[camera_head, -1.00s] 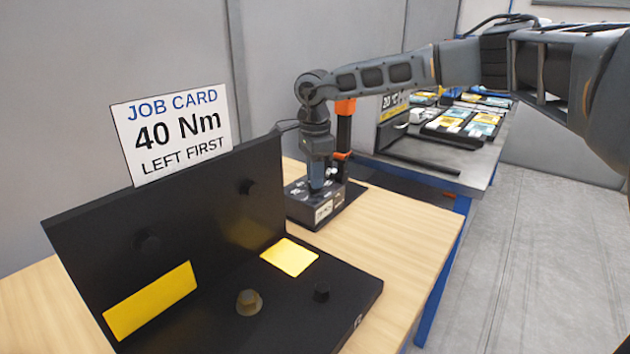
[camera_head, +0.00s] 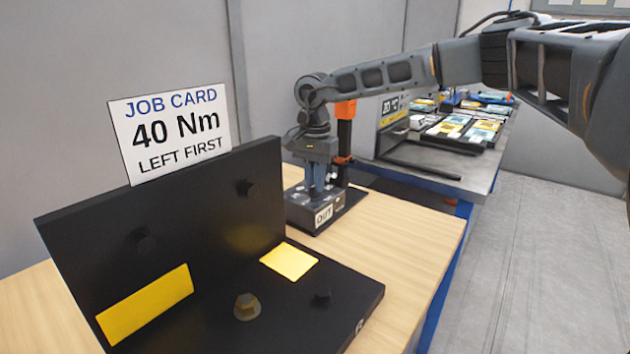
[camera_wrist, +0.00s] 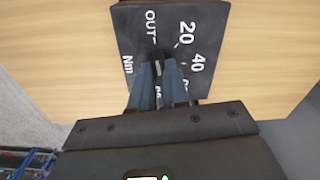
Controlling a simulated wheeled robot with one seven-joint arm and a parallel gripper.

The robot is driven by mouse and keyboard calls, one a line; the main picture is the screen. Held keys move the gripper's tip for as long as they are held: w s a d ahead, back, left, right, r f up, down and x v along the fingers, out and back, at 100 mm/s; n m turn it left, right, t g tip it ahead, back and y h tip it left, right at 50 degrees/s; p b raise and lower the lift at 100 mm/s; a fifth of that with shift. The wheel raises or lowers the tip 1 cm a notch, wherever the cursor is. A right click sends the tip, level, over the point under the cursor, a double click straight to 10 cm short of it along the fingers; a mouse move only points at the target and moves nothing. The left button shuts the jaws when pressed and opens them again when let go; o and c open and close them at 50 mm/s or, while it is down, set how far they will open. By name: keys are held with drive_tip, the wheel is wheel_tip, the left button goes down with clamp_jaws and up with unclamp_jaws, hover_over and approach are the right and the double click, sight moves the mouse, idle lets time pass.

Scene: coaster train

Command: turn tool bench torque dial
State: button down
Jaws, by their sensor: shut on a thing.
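The torque dial (camera_wrist: 157,58) is a small dark knob with a light mark, on a black box (camera_wrist: 190,18) printed with "20", "40", "OUT" and "Nm". My gripper (camera_wrist: 158,72) points down with its blue-grey fingers shut on the dial, hiding part of it and some of the print. In the head view my gripper (camera_head: 317,190) stands over the same black box (camera_head: 303,215) on the wooden bench; the dial is hidden there between the fingers. A job card (camera_head: 173,130) reads "40 Nm, left first".
A black L-shaped fixture (camera_head: 215,230) with yellow patches and bolts stands left and in front of the box. An orange and black upright tool (camera_head: 344,140) stands close behind my gripper. A second table (camera_head: 460,180) with trays is at right.

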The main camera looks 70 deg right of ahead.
drive_tip(key=shift+r, duration=0.1)
idle(0.4)
drive_tip(key=c, duration=1.1)
unclamp_jaws()
drive_tip(key=shift+r+b, duration=0.3)
drive_tip(key=shift+r, duration=3.55)
